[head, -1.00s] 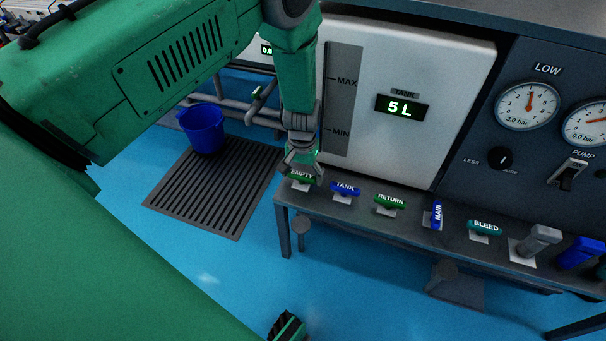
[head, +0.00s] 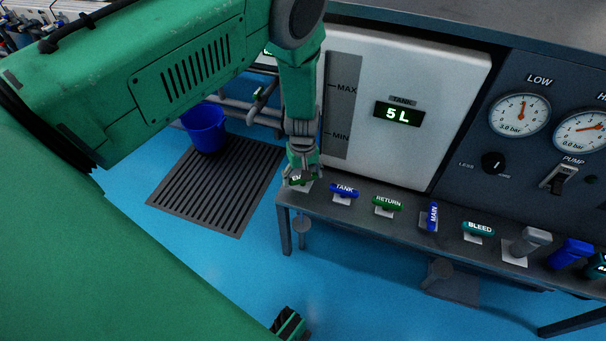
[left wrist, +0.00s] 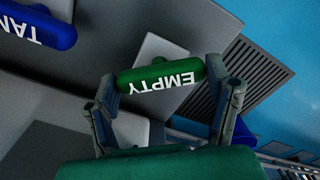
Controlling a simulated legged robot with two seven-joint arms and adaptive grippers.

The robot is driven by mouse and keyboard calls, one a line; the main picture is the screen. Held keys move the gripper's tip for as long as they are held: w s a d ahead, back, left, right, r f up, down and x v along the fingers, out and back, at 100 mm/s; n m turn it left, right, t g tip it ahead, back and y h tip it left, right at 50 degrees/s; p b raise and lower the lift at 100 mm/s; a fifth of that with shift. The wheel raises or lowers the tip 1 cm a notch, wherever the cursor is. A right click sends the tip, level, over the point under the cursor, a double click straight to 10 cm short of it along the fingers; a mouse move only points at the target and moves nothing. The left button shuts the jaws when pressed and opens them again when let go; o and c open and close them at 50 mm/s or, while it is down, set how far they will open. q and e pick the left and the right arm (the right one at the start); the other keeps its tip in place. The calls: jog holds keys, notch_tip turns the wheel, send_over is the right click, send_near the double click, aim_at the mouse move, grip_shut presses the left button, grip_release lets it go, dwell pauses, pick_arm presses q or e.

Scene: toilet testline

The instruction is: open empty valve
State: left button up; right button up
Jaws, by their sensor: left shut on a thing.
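The EMPTY valve has a green handle with white lettering (head: 296,182), at the left end of the row on the bench. In the left wrist view the handle (left wrist: 160,76) lies crosswise between the two fingers, its label upside down. My left gripper (head: 303,170) comes down on it from above and is shut on it, with one finger at each end of the handle in the left wrist view (left wrist: 163,84). The gripper partly hides the label in the head view. The tank display (head: 398,113) reads 5 L.
The blue TANK handle (head: 344,191) is close to the right of the gripper, then the green RETURN (head: 387,203), upright MAIN (head: 432,216) and BLEED (head: 479,229) handles. A blue bucket (head: 205,128) stands by a floor grate (head: 215,190) at left.

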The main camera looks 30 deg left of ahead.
pick_arm(q)
jog(key=shift+s+d+f+n, duration=0.1)
jog(key=shift+s+d+n, duration=0.05)
jog(key=shift+n, duration=0.55)
jog(key=o, duration=1.1)
jog(key=shift+o, duration=0.2)
jog(key=shift+r, duration=0.2)
notch_tip(320, 180, up, 12)
jog(key=shift+f, duration=0.2)
